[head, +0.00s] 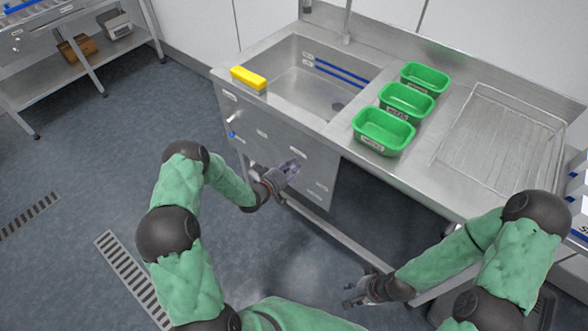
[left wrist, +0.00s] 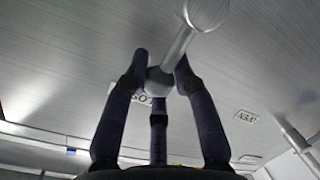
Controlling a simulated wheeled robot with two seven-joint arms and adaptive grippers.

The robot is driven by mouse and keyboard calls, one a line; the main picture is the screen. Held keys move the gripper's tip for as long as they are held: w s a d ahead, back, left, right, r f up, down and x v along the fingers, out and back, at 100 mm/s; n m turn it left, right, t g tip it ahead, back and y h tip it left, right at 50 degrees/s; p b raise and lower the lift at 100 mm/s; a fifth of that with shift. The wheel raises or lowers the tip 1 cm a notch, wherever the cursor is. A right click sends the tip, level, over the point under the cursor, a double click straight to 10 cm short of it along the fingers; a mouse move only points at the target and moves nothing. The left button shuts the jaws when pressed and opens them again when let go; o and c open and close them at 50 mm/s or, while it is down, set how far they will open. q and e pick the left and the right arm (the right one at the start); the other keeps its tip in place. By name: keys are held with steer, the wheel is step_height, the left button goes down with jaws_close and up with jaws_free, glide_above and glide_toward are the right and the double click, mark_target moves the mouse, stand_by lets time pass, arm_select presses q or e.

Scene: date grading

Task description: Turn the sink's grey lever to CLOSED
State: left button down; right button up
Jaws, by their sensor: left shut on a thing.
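The steel sink (head: 300,88) is set in the counter, its front panel below. In the left wrist view a grey lever (left wrist: 178,48) with a round knob end stands out from that panel. My left gripper (head: 292,167) is at the panel's front. In the left wrist view its dark fingers (left wrist: 162,78) are shut on the lever's shaft near its hub. A label (left wrist: 143,98) behind the fingers is partly hidden, and I cannot read it whole. A second small label (left wrist: 246,117) is to the right. My right gripper (head: 352,294) is empty, low in front of the counter, its fingers apart.
A yellow block (head: 248,78) lies on the counter's left corner. Green tubs (head: 384,131) and a wire rack (head: 505,135) are on the counter to the right. A blue-tipped fitting (head: 232,134) is on the panel's left.

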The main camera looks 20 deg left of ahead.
arm_select(q)
steer(key=shift+s+d+f, duration=0.1)
steer(key=shift+s+f, duration=0.2)
steer(key=shift+f, duration=0.15)
steer(key=c, duration=1.2)
jaws_free()
steer(key=shift+o, duration=1.4)
steer(key=shift+w, duration=0.1)
steer(key=shift+r, duration=0.2)
steer(key=shift+w, duration=0.1)
steer(key=v, duration=1.2)
steer(key=shift+r, duration=0.1)
